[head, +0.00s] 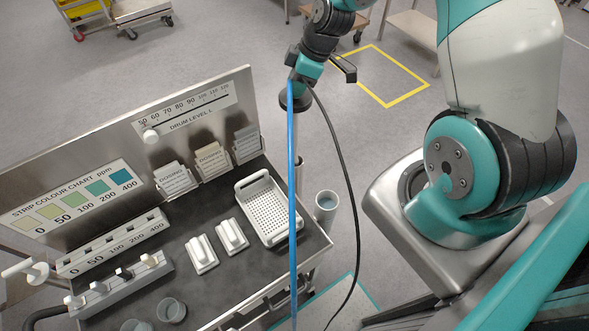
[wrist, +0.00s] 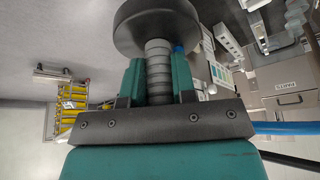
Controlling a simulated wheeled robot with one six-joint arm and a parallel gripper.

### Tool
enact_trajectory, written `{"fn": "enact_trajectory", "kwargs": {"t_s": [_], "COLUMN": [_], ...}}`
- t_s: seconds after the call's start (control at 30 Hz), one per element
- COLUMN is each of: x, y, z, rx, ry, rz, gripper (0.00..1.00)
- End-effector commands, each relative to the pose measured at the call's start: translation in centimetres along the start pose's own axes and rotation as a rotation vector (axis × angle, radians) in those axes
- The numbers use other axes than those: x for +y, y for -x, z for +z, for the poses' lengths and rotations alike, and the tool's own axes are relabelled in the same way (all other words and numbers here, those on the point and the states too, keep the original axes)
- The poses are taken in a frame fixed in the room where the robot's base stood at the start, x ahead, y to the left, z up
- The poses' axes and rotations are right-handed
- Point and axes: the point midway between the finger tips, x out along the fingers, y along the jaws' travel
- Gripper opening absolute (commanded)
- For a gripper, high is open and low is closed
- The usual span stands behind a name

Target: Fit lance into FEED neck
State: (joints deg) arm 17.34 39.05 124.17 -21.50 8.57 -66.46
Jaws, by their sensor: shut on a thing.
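My gripper (wrist: 158,76) is shut on the grey ribbed grip of the lance (wrist: 158,68), between two teal fingers. The lance's wide dark disc (wrist: 155,25) lies just beyond the fingertips. In the head view, my gripper (head: 299,84) holds the lance high above the floor, past the right end of the bench. Its pale shaft (head: 300,145) hangs roughly upright below the dark disc. The lower end is hidden or hard to make out behind the blue hose (head: 292,240) and the bench. I cannot identify the FEED neck in either view.
A steel bench (head: 215,270) stands at left, carrying a white perforated tray (head: 268,207), white handled blocks and cups. A grey container (head: 326,203) is beside its right edge. A black cable (head: 350,190) hangs right of the lance. Open floor with a yellow-outlined square (head: 405,98) lies behind.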

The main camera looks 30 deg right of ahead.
Motion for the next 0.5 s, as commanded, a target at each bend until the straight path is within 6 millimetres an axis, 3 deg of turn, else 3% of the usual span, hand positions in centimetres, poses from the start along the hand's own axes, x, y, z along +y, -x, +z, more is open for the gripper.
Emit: {"fn": "enact_trajectory", "kwargs": {"t_s": [0.5], "x": [0.1], "y": [4.4], "z": [-1.9], "rx": [0.002], "ry": [0.001], "rz": [0.004], "gripper": [0.0]}}
